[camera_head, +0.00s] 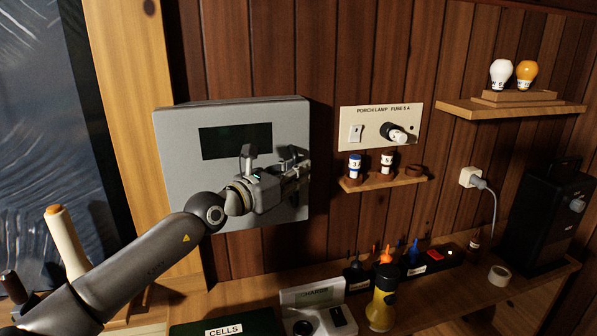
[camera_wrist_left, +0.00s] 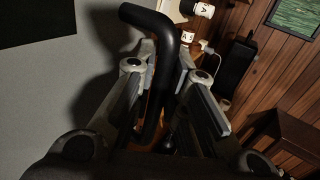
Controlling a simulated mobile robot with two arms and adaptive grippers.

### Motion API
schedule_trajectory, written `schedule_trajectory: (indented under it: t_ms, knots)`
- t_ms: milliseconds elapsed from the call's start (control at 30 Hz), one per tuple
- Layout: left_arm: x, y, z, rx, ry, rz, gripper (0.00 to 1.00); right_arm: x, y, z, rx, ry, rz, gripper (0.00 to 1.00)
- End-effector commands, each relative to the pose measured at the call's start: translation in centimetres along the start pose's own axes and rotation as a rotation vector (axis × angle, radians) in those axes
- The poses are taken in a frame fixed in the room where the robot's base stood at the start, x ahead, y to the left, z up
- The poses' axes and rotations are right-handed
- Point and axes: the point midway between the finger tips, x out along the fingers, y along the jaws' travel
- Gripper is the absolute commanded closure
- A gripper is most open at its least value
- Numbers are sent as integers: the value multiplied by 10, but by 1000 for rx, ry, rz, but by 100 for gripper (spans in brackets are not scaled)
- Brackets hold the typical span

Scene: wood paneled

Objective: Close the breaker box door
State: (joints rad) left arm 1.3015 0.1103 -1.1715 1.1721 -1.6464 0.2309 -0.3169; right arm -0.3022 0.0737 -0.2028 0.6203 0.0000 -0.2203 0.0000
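The grey breaker box door (camera_head: 220,174) hangs on the wood wall, with a dark window (camera_head: 236,141) in its upper part. It looks close to its box, but I cannot tell whether it is flush. My left gripper (camera_head: 297,170) is in front of the door's right half and covers the handle there. In the left wrist view, the black curved handle (camera_wrist_left: 150,20) passes between the two fingers (camera_wrist_left: 168,72), which lie close on both sides of it. The grey door face (camera_wrist_left: 40,95) fills the left of that view. My right gripper is not in view.
Right of the box are a porch lamp panel (camera_head: 378,112) and a small shelf (camera_head: 384,183) with fuses. The workbench (camera_head: 430,309) below holds a meter (camera_head: 318,306), a yellow-and-black flashlight (camera_head: 383,298) and a tape roll (camera_head: 499,276). A black device (camera_head: 545,222) stands at right.

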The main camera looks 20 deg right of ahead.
Motion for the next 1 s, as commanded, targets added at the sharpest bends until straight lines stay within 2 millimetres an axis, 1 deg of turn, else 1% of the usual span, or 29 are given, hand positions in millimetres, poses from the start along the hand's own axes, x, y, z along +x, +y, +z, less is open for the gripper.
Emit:
schedule_trajectory:
  t_ms: [33, 100, 133, 333, 433, 567, 767, 1000]
  knots:
    - [0, 1, -1, 0, 1, 2, 78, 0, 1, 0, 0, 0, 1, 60]
    - [0, 1, -1, -1, 1, 1, 68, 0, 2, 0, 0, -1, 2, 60]
    - [0, 1, -1, -1, 1, 1, 66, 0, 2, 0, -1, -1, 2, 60]
    - [0, 0, 0, -1, 0, -1, 66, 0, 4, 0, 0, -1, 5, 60]
    - [-1, 0, 0, -1, 0, -1, 66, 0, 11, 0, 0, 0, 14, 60]
    - [-6, 1, 0, 1, 1, 0, 66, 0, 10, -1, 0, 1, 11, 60]
    - [-28, 1, -1, 1, 1, 0, 66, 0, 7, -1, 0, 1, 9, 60]
    - [-65, 1, -1, -4, -1, 0, 66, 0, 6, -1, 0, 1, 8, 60]
